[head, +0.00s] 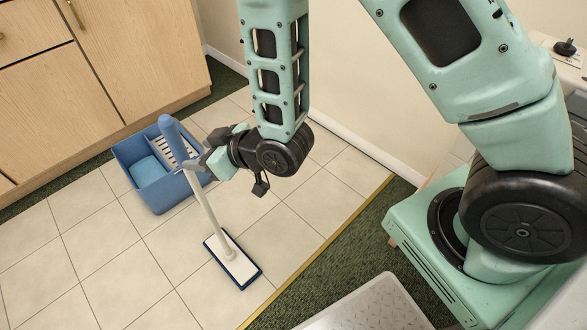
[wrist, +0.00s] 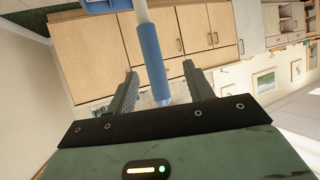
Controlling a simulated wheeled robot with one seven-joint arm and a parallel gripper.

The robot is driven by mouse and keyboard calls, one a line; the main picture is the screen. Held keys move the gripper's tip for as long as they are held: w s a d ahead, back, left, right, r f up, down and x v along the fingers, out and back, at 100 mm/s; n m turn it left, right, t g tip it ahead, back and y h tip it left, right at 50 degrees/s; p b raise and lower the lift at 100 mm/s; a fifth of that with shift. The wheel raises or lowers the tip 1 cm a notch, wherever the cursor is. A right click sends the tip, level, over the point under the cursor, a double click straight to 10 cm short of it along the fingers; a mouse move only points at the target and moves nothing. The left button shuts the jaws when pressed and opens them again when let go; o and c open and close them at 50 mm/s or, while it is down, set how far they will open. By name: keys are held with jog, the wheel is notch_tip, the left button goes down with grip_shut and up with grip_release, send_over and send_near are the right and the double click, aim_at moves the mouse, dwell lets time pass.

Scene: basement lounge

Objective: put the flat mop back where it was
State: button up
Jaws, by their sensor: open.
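The flat mop stands nearly upright on the tiles in the head view, its handle leaning a little. Its flat white head with a dark blue edge (head: 233,262) rests on the floor, and a white pole (head: 208,210) rises to a blue grip (head: 172,132). My gripper (head: 196,165) is at the blue grip, its jaws open. In the wrist view the blue grip (wrist: 151,58) runs between the two spread fingers of my gripper (wrist: 160,77), with gaps showing on both sides. Part of the handle is hidden behind the fingers in the head view.
A blue bucket (head: 128,153) with a white slotted wringer (head: 170,153) stands just behind the mop, near wooden cabinets (head: 110,60). A cream wall (head: 365,110) is at the right. Tiled floor (head: 110,245) is clear at front left; a yellow strip (head: 315,253) borders dark green carpet.

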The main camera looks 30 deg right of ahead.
jog(key=s+d+r+g+h, duration=0.3)
jog(key=s+d+r+g, duration=0.1)
jog(key=s, duration=0.7)
jog(key=s+d+r+g+h, duration=0.4)
jog(key=s+r, duration=0.4)
jog(key=s, duration=0.3)
jog(key=shift+s+d+r+g, duration=0.25)
jog(key=shift+d+g, duration=0.35)
jog(key=shift+g, duration=0.3)
jog(key=shift+r, duration=0.1)
notch_tip(320, 180, up, 17)
jog(key=p, duration=1.7)
